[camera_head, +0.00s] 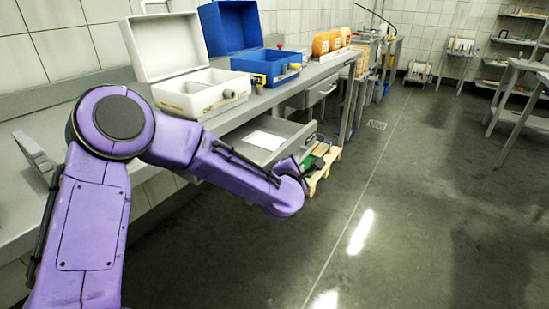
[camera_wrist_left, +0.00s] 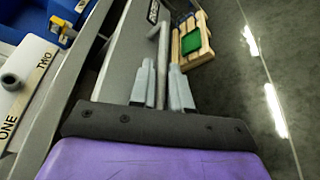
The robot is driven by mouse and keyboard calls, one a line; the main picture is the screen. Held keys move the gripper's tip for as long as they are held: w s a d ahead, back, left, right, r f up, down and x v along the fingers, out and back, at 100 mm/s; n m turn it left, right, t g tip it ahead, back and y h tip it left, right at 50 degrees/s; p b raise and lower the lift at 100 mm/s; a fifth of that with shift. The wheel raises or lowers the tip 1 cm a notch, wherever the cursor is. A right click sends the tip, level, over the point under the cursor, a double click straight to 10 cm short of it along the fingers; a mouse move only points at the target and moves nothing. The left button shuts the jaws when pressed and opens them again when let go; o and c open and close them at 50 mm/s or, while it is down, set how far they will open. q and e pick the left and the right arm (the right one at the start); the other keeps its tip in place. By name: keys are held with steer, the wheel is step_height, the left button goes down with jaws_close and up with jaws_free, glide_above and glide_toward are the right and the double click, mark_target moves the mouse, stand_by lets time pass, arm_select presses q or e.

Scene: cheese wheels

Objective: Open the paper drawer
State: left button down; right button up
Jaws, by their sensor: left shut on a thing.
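The paper drawer (camera_head: 238,143) is pulled out from under the counter, and a white sheet of paper (camera_head: 265,140) lies inside it. My left arm reaches across to its front, where my left gripper (camera_head: 303,169) is small and partly hidden by the wrist. In the left wrist view, the fingers of my left gripper (camera_wrist_left: 162,76) stand on both sides of the drawer's grey bar handle (camera_wrist_left: 163,45) and are shut on it. The grey drawer front (camera_wrist_left: 122,62) is just left of the handle. My right gripper is not in view.
On the counter stand an open white case (camera_head: 200,92), an open blue case (camera_head: 268,65) and orange cheese wheels (camera_head: 320,44). A wooden pallet (camera_head: 325,172) with a green item lies on the floor beyond the drawer.

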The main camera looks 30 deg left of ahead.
arm_select(q)
steer(key=d, duration=0.7)
steer(key=shift+s, duration=0.3)
steer(key=shift+f, duration=0.1)
steer(key=c, duration=1.4)
jaws_free()
steer(key=shift+c, duration=0.2)
steer(key=v, duration=1)
steer(key=shift+s, duration=0.25)
steer(key=shift+d, duration=0.1)
